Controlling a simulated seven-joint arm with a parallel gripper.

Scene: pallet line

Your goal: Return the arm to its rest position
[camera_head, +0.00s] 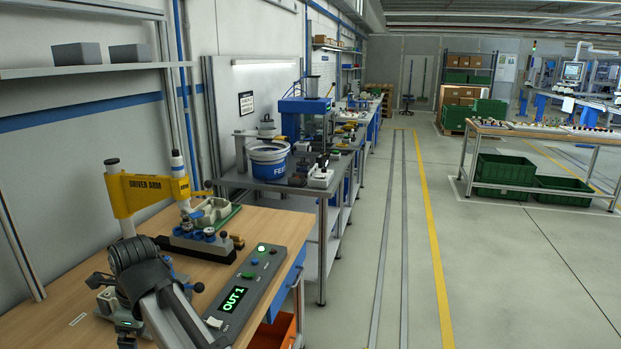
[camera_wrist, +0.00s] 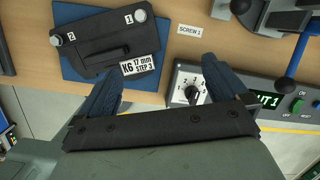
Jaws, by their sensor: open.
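In the wrist view my gripper (camera_wrist: 164,70) is open, its two blue fingers spread apart with nothing between them. It is above the wooden bench (camera_wrist: 185,45). A dark plate (camera_wrist: 98,42) marked 1, 2 and "K6 17 mm STEP 3" lies on a blue mat beyond the left finger. A dial box (camera_wrist: 187,82) with a black knob shows beside the right finger. In the head view my arm reaches over the near part of the bench (camera_head: 95,300), and the arm hides most of the gripper there.
A control panel (camera_head: 248,290) reading "OUT 1" stands right of my arm. Beyond are a yellow "DRIVER ARM" post (camera_head: 122,200) and a blue-and-grey fixture (camera_head: 200,242). An orange bin (camera_head: 272,333) is below the bench edge. The floor aisle (camera_head: 400,260) to the right is clear.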

